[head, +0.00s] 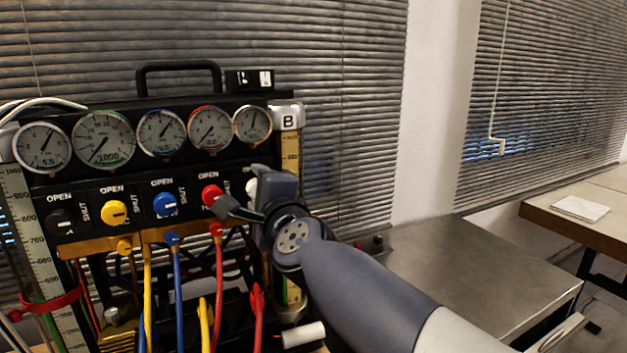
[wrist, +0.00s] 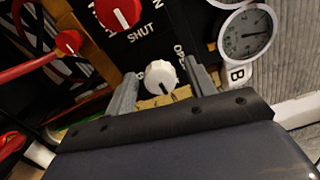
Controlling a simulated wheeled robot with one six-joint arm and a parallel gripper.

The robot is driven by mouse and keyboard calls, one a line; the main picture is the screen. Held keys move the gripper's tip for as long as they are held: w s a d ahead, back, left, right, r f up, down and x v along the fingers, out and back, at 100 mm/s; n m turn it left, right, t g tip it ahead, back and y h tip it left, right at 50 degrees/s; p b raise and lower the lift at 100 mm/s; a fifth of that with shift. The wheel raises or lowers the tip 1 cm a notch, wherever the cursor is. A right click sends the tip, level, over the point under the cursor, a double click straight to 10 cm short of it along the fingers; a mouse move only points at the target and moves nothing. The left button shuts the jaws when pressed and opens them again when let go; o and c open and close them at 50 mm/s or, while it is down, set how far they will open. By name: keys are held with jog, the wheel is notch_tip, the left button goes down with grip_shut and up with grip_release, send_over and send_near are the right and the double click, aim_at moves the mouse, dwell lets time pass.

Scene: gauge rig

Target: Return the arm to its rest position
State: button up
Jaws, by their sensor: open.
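My gripper (head: 236,205) is at the right end of the gauge rig's valve panel, in front of the knobs. In the wrist view my gripper (wrist: 160,92) is open, with its two grey fingers apart. A white knob (wrist: 162,78) shows between the fingers; I cannot tell whether they touch it. The red knob (head: 211,194) is just left of my gripper. My arm reaches in from the lower right.
The rig (head: 130,170) carries several round gauges, a yellow knob (head: 114,212) and a blue knob (head: 165,204). Coloured hoses (head: 178,290) hang below. A metal-topped bench (head: 450,265) stands to the right, and a wooden table (head: 590,215) beyond it. Window blinds are behind.

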jog(key=p+v, duration=0.3)
jog(key=v, duration=0.8)
jog(key=shift+n, duration=0.3)
jog(key=b+x, duration=0.3)
jog(key=x, duration=0.8)
jog(key=shift+w, duration=0.15)
jog(key=n+p, duration=0.1)
jog(key=n, duration=0.3)
jog(key=shift+r, duration=0.15)
jog(key=n+p, duration=0.2)
jog(key=n, duration=0.3)
jog(key=shift+r+n, duration=0.1)
jog(key=shift+n, duration=0.2)
jog(key=n+p, duration=0.4)
jog(key=n, duration=0.1)
jog(key=shift+p, duration=0.35)
jog(key=n+p, duration=0.2)
jog(key=shift+n+p, duration=0.3)
jog(key=shift+n, duration=0.1)
jog(key=shift+f, duration=0.2)
jog(key=shift+s, duration=0.3)
